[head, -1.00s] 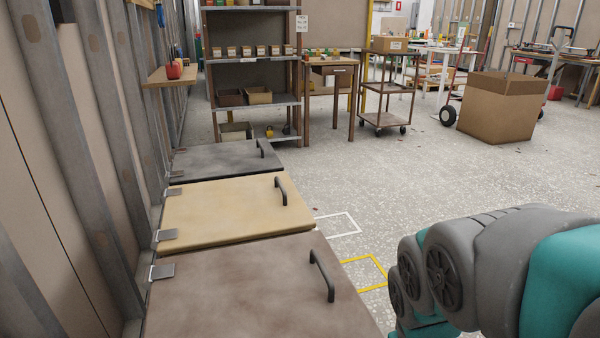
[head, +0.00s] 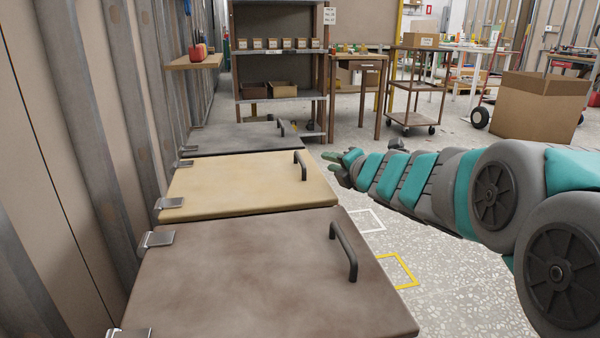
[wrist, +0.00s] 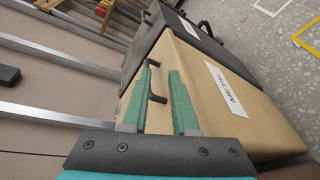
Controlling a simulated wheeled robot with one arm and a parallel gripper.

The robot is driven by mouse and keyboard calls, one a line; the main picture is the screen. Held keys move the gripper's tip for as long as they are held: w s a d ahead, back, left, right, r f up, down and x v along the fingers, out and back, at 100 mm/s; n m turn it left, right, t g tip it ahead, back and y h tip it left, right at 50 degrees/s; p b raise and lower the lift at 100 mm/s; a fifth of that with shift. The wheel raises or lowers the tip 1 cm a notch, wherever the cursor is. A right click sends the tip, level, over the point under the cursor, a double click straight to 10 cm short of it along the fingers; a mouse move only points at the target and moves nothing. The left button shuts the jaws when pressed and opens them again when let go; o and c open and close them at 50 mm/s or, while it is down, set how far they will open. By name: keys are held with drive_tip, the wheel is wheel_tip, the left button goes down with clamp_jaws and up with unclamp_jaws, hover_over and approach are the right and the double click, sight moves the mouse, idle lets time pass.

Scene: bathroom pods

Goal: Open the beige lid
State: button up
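The beige lid (head: 245,185) lies flat and closed between a brown lid and a dark grey lid. Its dark bar handle (head: 301,165) stands near its right edge, and its hinges are on the left. In the wrist view the beige lid (wrist: 178,55) tops a beige box with a white label on its front. My gripper (head: 332,167) is just right of the handle and appears apart from it. In the wrist view my gripper (wrist: 161,73) has its two green fingers spread, with the handle (wrist: 152,82) showing in the gap between them.
The brown lid (head: 260,275) with its own handle is nearest, and the dark grey lid (head: 225,138) is farthest. Metal wall studs (head: 130,90) rise along the left. A shelf rack (head: 280,100) stands behind.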

sight(300, 157)
drive_tip(key=a+n+y, duration=0.1)
drive_tip(key=a, duration=0.1)
drive_tip(key=a+n+y, duration=0.1)
drive_tip(key=n, duration=0.1)
drive_tip(key=shift+a+f+g, duration=0.2)
drive_tip(key=shift+a+g, duration=0.2)
drive_tip(key=b+x, duration=0.1)
drive_tip(key=x, duration=0.5)
drive_tip(key=shift+f, duration=0.1)
drive_tip(key=shift+w+a, duration=0.3)
drive_tip(key=shift+w, duration=0.25)
drive_tip(key=shift+f, duration=0.1)
clamp_jaws()
idle(0.4)
